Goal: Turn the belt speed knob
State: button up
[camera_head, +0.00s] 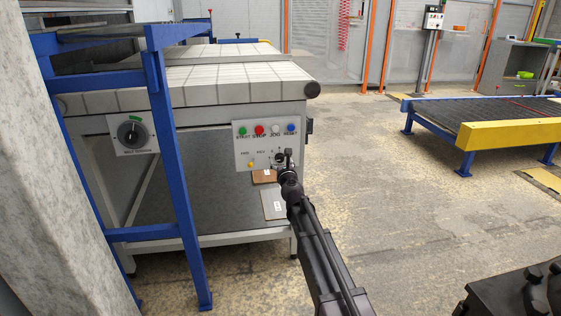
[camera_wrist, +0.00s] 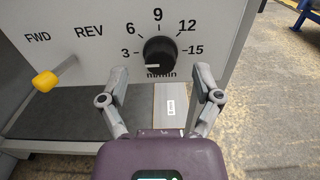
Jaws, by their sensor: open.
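The belt speed knob (camera_wrist: 160,51) is a round black dial on a light grey panel in the wrist view. Its scale runs from 3 to 15 with "m/min" below, and its pale pointer mark lies at the lower left, just below the 3. My gripper (camera_wrist: 162,78) is open, its two grey fingers apart, just below the knob and to either side of it, with nothing between them. In the head view my gripper (camera_head: 288,160) is at the lower right of the control panel (camera_head: 242,146) and partly hides the knob area.
A yellow-tipped FWD/REV lever (camera_wrist: 45,81) sticks out left of the knob. Open floor (camera_head: 400,220) lies to the right.

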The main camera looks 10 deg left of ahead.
jog(key=shift+x, duration=1)
grip_shut()
